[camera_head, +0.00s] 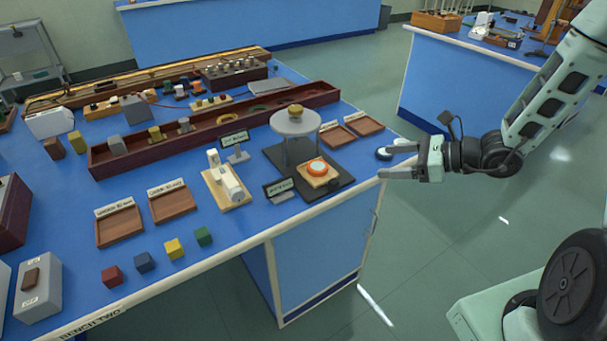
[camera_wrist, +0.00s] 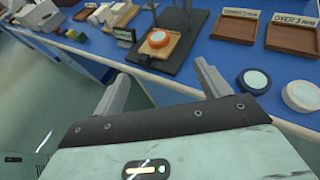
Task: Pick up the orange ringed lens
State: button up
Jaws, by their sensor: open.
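The orange ringed lens (camera_head: 317,168) lies flat on a small wooden block (camera_head: 327,182) on a black mat (camera_head: 343,178), near the bench's right end. It also shows in the wrist view (camera_wrist: 158,39), ahead of the fingers and roughly between them. My gripper (camera_head: 392,163) is open and empty, to the right of the lens at the bench edge. Both fingers show apart in the wrist view (camera_wrist: 163,75). A blue ringed lens (camera_wrist: 254,80) and a white ringed lens (camera_wrist: 302,95) lie on the bench to the right in the wrist view.
A round grey-topped stand (camera_head: 295,123) rises just behind the lens. A small dark sign (camera_head: 279,189) and a white device on a wooden base (camera_head: 228,186) stand to its left. Wooden trays (camera_head: 363,124) lie behind at right. Small coloured cubes (camera_head: 173,249) line the front.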

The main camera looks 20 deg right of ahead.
jog(key=p, duration=0.1)
send_near(320, 166)
jog(key=shift+x, duration=1.25)
jog(key=shift+p+x, duration=0.65)
jog(key=shift+x, duration=2.15)
jog(key=c, duration=1.1)
jog(key=shift+c, duration=0.2)
